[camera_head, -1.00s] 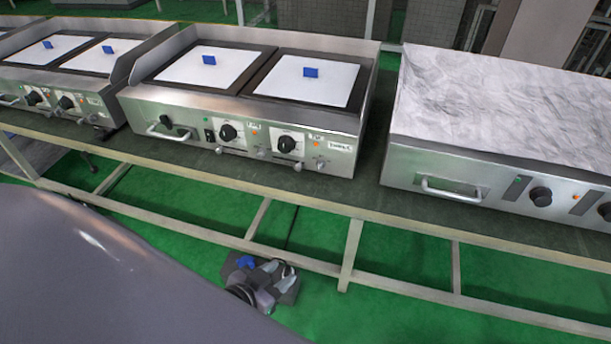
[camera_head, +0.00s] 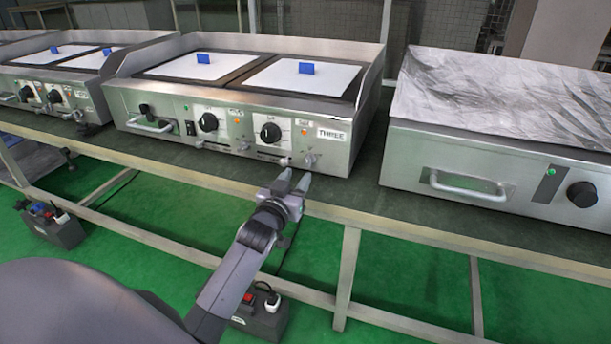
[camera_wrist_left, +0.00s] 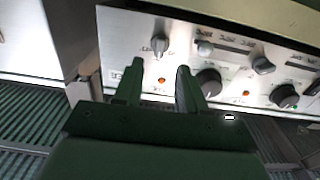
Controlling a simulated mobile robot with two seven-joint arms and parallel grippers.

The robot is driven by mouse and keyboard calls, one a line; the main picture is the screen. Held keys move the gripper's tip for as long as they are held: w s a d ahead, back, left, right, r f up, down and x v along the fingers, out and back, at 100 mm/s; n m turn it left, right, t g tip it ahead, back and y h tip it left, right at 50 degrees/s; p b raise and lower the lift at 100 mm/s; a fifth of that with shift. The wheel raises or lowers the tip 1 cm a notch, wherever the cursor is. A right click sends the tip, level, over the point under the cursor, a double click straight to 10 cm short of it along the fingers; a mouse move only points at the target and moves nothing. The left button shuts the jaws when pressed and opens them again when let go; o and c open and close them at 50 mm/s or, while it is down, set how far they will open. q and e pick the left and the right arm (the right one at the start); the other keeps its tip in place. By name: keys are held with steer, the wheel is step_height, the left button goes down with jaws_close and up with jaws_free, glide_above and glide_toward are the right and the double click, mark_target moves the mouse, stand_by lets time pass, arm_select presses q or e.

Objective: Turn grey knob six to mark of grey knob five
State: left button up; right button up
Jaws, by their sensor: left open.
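The middle cooking unit labelled THREE (camera_head: 332,134) has a steel front panel with black knobs, orange lights and small grey knobs along its lower edge. The rightmost grey knob (camera_head: 309,160) also shows in the left wrist view (camera_wrist_left: 158,42). Another grey knob (camera_head: 244,147) sits further left and shows in the left wrist view too (camera_wrist_left: 262,65). I cannot read knob numbers or marks. My left gripper (camera_head: 294,182) is open and empty, just below and in front of the rightmost grey knob. In the left wrist view that knob lies beyond the gap between the fingertips (camera_wrist_left: 160,68). My right gripper is not in view.
A small grey lever (camera_head: 285,161) and a black knob (camera_head: 271,133) are close beside the rightmost grey knob. The table's front rail (camera_head: 400,228) runs below the gripper.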

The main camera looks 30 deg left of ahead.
mark_target(307, 162)
arm_select(q)
steer(key=shift+b+x, duration=1)
steer(key=shift+x, duration=2.5)
steer(key=c, duration=0.7)
